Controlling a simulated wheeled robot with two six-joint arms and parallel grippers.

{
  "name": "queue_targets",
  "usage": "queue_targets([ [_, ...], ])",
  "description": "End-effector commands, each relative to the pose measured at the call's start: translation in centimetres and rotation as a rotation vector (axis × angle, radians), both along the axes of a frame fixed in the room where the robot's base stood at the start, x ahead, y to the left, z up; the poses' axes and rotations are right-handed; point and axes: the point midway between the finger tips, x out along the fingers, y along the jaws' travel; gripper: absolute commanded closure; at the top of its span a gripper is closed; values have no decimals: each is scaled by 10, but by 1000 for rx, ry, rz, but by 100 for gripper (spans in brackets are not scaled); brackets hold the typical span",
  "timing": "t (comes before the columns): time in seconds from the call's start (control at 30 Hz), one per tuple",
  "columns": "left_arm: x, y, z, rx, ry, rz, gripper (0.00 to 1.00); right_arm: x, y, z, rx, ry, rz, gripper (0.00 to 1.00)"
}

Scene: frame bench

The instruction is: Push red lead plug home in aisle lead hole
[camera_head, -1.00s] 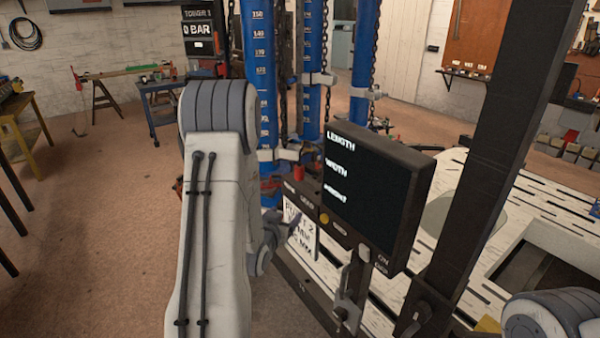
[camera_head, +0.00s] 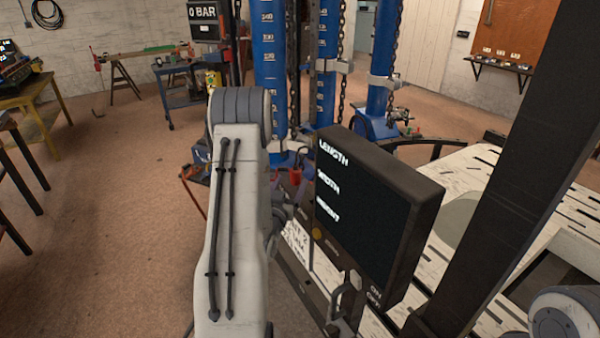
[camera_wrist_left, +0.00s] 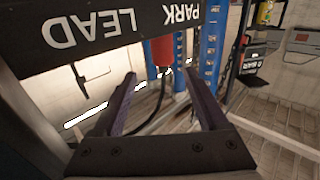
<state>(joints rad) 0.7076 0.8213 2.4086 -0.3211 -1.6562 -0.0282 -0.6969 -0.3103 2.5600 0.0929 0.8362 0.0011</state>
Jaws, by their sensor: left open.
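The red lead plug (camera_wrist_left: 162,52) shows in the left wrist view beside the upside-down PARK lettering on a dark LEAD PARK panel (camera_wrist_left: 85,35). A dark lead runs down from it. In the head view the red plug (camera_head: 296,176) is small, just left of the display box. My left gripper (camera_wrist_left: 160,76) is open and empty, its two dark fingers pointing toward the plug, which shows between and beyond their tips. In the head view my left arm mostly hides this gripper. I cannot make out the aisle lead hole. My right gripper is out of view.
A black display box (camera_head: 372,215) reading LENGTH and WIDTH stands right of my left arm. Blue columns (camera_head: 268,75) with chains stand behind. A slotted white table (camera_head: 500,190) lies right. Open floor is at left.

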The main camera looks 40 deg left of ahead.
Motion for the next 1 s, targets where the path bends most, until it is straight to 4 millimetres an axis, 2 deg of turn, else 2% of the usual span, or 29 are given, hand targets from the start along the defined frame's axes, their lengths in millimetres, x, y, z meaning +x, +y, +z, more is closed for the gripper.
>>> queue_targets([
  [0.03, 6, 6, 3, 0, 0, 4, 24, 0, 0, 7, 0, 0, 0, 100],
  [0.27, 21, 15, 1, 0, 1, 9, 24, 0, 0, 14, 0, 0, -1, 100],
  [0.47, 46, 22, -1, -1, 2, 7, 24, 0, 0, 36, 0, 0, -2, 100],
  [0.6, 62, 28, -3, -1, 1, 6, 24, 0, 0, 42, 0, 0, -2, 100],
  [0.93, 68, 29, -6, -2, 1, 5, 24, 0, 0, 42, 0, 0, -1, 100],
  [1.0, 68, 29, -6, -2, 1, 5, 51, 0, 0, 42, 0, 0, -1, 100],
])
